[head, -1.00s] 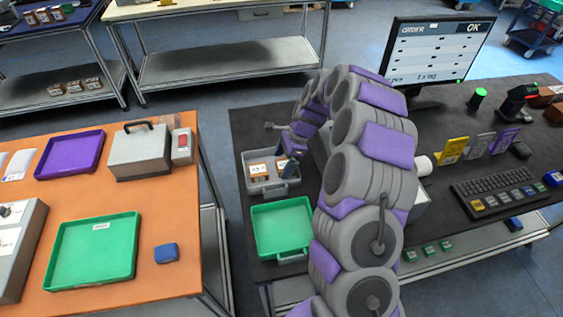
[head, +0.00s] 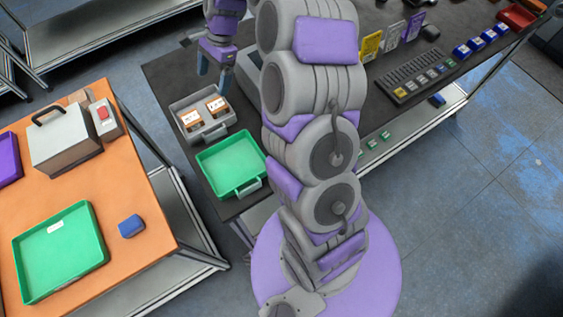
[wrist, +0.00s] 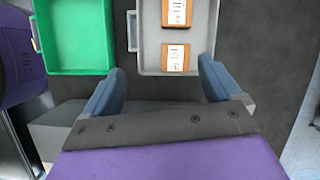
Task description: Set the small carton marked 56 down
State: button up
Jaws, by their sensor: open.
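Two small brown cartons with white labels lie in a grey tray (head: 217,131). In the head view one carton (head: 190,119) is on the left and the other (head: 216,105) on the right. The wrist view also shows one carton (wrist: 174,12) farther off and one (wrist: 175,57) nearer the fingers. The label numbers are too small to read, so I cannot tell which is marked 56. My gripper (head: 215,72) is open and empty, above and beyond the tray's far right side, apart from both cartons. Its blue fingers (wrist: 158,82) are spread wide in the wrist view.
A green tray (head: 232,160) stands in front of the grey tray on the dark table. An orange table (head: 125,195) at left holds another green tray (head: 62,250), a blue block (head: 131,226) and a grey case (head: 62,140). A keyboard (head: 420,75) lies to the right.

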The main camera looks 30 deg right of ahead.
jog(key=s+a+r+n+h, duration=0.1)
jog(key=s+a+r+n, duration=0.4)
jog(key=s, duration=0.5)
jog(key=s+d+r+n+h, duration=0.1)
jog(key=s+n, duration=0.4)
jog(key=s, duration=0.9)
jog(key=s+d+r+n+g+h, duration=0.1)
jog(key=s+n, duration=0.4)
jog(key=s, duration=0.9)
jog(key=shift+s+d+r+n+h, duration=0.25)
jog(key=shift+d+r+n+h, duration=0.15)
jog(key=shift+d+r+h, duration=0.25)
jog(key=shift+f, duration=0.15)
